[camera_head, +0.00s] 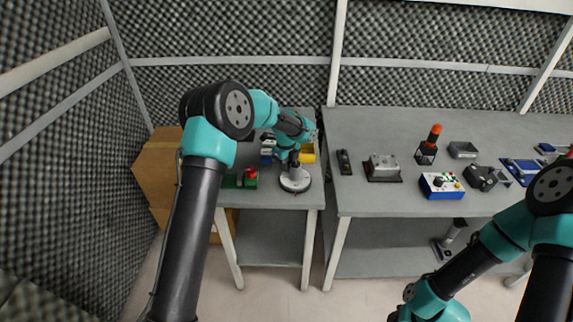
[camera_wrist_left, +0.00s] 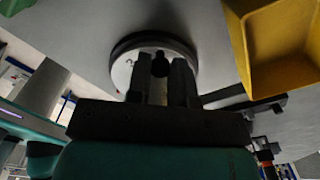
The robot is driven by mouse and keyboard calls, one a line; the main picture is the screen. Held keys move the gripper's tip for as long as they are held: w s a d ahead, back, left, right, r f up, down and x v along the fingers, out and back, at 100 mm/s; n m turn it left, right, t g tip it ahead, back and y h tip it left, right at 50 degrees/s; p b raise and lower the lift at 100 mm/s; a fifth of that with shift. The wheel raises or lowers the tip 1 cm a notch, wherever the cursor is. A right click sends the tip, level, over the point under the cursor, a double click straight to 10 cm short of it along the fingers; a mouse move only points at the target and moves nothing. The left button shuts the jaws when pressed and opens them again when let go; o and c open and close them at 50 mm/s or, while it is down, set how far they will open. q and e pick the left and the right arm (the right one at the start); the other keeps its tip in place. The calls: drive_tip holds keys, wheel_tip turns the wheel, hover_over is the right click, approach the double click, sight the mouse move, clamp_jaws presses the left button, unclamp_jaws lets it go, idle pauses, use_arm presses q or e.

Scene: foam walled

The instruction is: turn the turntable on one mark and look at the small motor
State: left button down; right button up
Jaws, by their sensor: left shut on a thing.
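The turntable (camera_head: 299,186) is a round pale disc with a dark rim near the front right of the left table. It also shows in the left wrist view (camera_wrist_left: 121,72), with a small dark mark on its face. My left gripper (camera_head: 293,166) reaches down over the disc. In the left wrist view its fingers (camera_wrist_left: 163,75) are shut on a small dark knob-like piece (camera_wrist_left: 160,63) at the disc's middle. I cannot tell whether this piece is the small motor, and the fingers hide part of it.
A yellow bin (camera_head: 308,154) stands just behind the turntable; it is close in the left wrist view (camera_wrist_left: 285,45). A green block with a red top (camera_head: 250,175) is to the left. The right table (camera_head: 360,203) holds several devices, including a blue box (camera_head: 441,192).

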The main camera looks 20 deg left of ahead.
sight(286, 184)
use_arm(q)
drive_tip(key=shift+s+a+n, duration=0.1)
drive_tip(key=shift+n, duration=0.2)
drive_tip(key=shift+s+a+n, duration=0.1)
drive_tip(key=shift+s+n, duration=0.3)
drive_tip(key=shift+n, duration=0.6)
drive_tip(key=shift+s+a+n, duration=0.1)
drive_tip(key=shift+s+n, duration=0.3)
drive_tip(key=shift+n, duration=0.6)
drive_tip(key=shift+s+d+n, duration=0.1)
drive_tip(key=shift+s+n, duration=0.35)
drive_tip(key=shift+n, duration=0.6)
drive_tip(key=shift+s+n, duration=0.45)
drive_tip(key=shift+n, duration=0.6)
drive_tip(key=shift+s+d+n, duration=0.25)
drive_tip(key=shift+s+n, duration=0.15)
drive_tip(key=shift+n, duration=0.7)
drive_tip(key=shift+s+d+n, duration=0.2)
drive_tip(key=shift+s+n, duration=0.2)
drive_tip(key=shift+n, duration=0.7)
drive_tip(key=shift+s+d+n, duration=0.3)
drive_tip(key=shift+d+n, duration=0.05)
drive_tip(key=shift+n, duration=0.7)
drive_tip(key=shift+s+d+n, duration=0.25)
drive_tip(key=shift+d+n, duration=0.05)
drive_tip(key=shift+n, duration=0.75)
drive_tip(key=c, duration=1)
unclamp_jaws()
